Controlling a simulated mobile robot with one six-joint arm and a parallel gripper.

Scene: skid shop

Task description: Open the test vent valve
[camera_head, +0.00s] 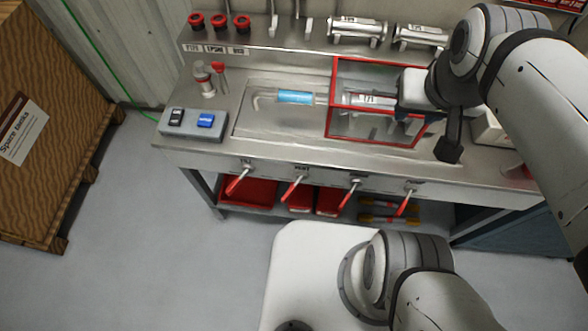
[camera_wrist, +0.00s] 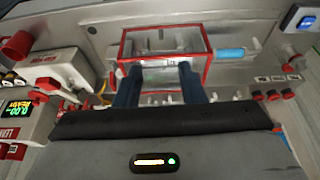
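Several red-handled levers hang along the bench's front edge: a far-left lever (camera_head: 238,182), a second lever (camera_head: 292,187), a third lever (camera_head: 349,194) and a far-right lever (camera_head: 404,203). All slant down to the left. Their small labels are too blurred to tell surely which is the test vent valve. A small red-topped fitting (camera_head: 218,68) also stands at the back left of the bench. My gripper (camera_head: 408,122) is at the right end of the red-framed guard box. In the wrist view, its dark blue fingers (camera_wrist: 158,85) are apart, with the box beyond them and nothing clearly gripped.
The red-framed guard box (camera_head: 333,112) holds a labelled metal cylinder (camera_head: 368,99). A blue-banded tube (camera_head: 295,97) lies to its left. A switch box (camera_head: 193,125) sits at the left front corner. Red bins (camera_head: 248,191) are under the bench. A wooden crate (camera_head: 40,170) stands at left.

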